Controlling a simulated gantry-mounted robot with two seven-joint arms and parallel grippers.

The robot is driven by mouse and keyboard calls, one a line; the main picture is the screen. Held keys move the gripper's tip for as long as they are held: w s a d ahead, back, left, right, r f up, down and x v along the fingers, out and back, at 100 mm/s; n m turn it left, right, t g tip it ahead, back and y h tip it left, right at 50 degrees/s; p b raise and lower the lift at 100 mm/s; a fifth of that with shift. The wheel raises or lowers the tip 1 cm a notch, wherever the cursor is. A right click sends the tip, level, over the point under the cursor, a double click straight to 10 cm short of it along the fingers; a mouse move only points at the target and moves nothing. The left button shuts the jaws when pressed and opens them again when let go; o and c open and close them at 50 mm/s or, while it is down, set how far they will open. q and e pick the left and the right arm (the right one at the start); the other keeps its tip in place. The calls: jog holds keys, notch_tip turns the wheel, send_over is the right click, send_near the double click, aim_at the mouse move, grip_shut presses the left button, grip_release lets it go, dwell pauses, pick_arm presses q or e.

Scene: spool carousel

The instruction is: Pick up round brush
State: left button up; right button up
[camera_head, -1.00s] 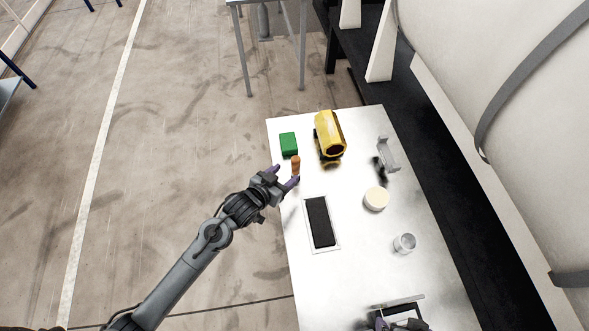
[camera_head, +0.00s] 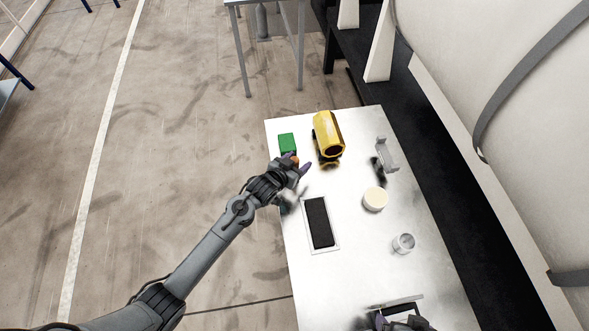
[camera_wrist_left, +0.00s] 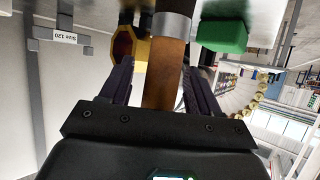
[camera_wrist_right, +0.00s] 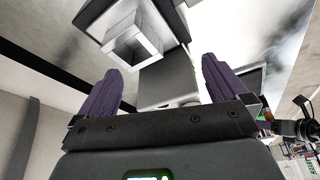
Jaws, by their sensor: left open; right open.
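The round brush shows in the left wrist view as a brown wooden handle (camera_wrist_left: 165,72) with a metal ferrule. It stands between the two purple fingers of my left gripper (camera_wrist_left: 160,85), with gaps on both sides. In the head view only a small orange-brown part of the brush (camera_head: 295,160) shows between the fingers of my left gripper (camera_head: 299,163), which is open at the table's left edge. The bristles are hard to make out. My right gripper (camera_head: 398,322) is at the bottom of the head view, partly cut off. Its fingers are open in the right wrist view (camera_wrist_right: 160,75).
A green block (camera_head: 287,141) and a yellow hollow barrel (camera_head: 328,134) stand close behind the brush. A grey bracket (camera_head: 388,153), a cream disc (camera_head: 375,199), a metal cup (camera_head: 403,243) and a framed black pad (camera_head: 319,223) are on the white table (camera_head: 350,265).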

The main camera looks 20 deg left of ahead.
pick_arm(q)
jog(key=shift+c, duration=0.3)
jog(key=c, duration=1)
